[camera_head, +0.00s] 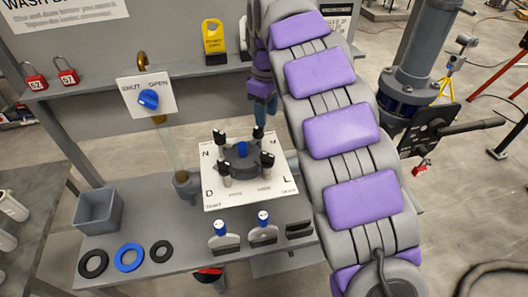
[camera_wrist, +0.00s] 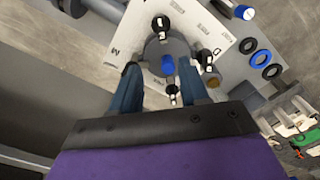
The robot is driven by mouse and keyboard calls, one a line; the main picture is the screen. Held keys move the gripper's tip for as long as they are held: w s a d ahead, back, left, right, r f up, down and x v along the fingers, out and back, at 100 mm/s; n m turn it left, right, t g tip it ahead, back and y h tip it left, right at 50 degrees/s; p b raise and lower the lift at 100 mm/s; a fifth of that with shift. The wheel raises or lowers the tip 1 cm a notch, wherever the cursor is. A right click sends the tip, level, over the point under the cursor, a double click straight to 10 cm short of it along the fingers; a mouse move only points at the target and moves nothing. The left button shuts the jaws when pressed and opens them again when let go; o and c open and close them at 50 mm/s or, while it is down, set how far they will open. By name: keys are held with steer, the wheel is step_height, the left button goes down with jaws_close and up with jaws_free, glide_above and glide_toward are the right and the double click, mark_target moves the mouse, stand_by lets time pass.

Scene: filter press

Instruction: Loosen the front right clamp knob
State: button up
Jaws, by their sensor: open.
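A white plate (camera_head: 244,195) with letters at its corners carries a dark round body with a blue centre (camera_head: 242,149) and several black clamp knobs. The front right clamp knob (camera_head: 267,160) stands near the L corner. The front left knob (camera_head: 224,167) and back left knob (camera_head: 219,137) also show. My gripper (camera_head: 259,122) hangs behind the plate's back edge, partly hidden by my arm. In the wrist view my gripper (camera_wrist: 158,72) is open with nothing held, and one black knob (camera_wrist: 173,92) shows between its blue fingers. I cannot tell for certain which knob that is.
A blue-handled valve (camera_head: 148,99) stands left of the plate. Two short blue-topped handles (camera_head: 220,230) are in front of it. A grey bin (camera_head: 98,210) and several rings (camera_head: 129,257) lie at the front left. Red padlocks (camera_head: 67,76) and a yellow tag (camera_head: 213,38) are on the upper shelf.

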steer(key=b, duration=0.2)
glide_above(263, 152)
steer(key=a, duration=0.1)
step_height(263, 152, down, 10)
steer(key=shift+f, duration=0.25)
steer(key=f, duration=0.1)
steer(key=d+f, duration=0.1)
steer(key=f, duration=0.3)
steer(key=shift+d+b, duration=0.4)
steer(key=shift+f, duration=0.15)
steer(key=shift+a, duration=0.8)
steer(key=shift+c, duration=0.6)
steer(key=shift+d, duration=0.45)
steer(key=c, duration=0.5)
jaws_close()
